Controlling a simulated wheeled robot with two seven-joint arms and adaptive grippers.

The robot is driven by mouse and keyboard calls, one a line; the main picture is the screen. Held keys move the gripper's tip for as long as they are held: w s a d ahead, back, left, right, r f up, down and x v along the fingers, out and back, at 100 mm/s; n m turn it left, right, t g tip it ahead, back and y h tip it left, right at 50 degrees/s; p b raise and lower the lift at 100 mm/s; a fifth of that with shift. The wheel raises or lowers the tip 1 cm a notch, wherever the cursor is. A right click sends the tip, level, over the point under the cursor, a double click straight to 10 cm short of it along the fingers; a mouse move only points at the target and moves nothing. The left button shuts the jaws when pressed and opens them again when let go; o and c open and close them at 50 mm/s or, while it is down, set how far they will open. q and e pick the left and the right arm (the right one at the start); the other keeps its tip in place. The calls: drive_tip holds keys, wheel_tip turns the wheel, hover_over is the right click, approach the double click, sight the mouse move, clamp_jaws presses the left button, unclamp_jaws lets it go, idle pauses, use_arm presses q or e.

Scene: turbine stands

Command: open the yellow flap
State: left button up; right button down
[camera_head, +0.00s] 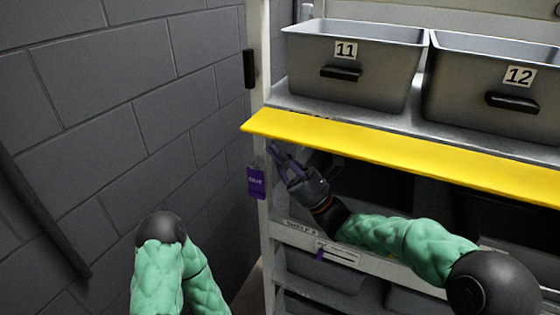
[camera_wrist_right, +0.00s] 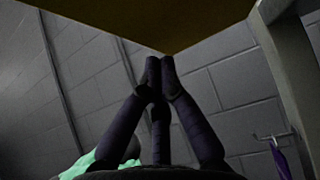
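The yellow flap (camera_head: 400,151) is a long panel that sticks out level from the shelf rack, just under the upper bins. Its underside shows dark yellow at the top of the right wrist view (camera_wrist_right: 150,18). My right gripper (camera_head: 278,155) is below the flap near its left end, with its fingers pointing up and left. In the wrist view its dark fingertips (camera_wrist_right: 160,66) meet, with nothing seen between them. They overlap the flap's edge in that view; I cannot tell whether they touch it. My left gripper is out of view; only part of my left arm shows.
Grey bins 11 (camera_head: 375,88) and 12 (camera_head: 480,118) stand on the shelf above the flap. A purple tag (camera_head: 256,182) hangs by the rack's left post (camera_head: 258,60). More dark bins (camera_head: 320,268) sit lower. A grey block wall (camera_head: 110,110) is at the left.

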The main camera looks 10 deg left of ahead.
sight(276, 135)
drive_tip(key=shift+r, duration=0.1)
idle(0.3)
drive_tip(key=r, duration=0.4)
drive_tip(key=shift+s+a+p, duration=0.15)
drive_tip(key=shift+s+p, duration=0.15)
drive_tip(key=shift+p, duration=0.05)
drive_tip(key=shift+f, duration=0.1)
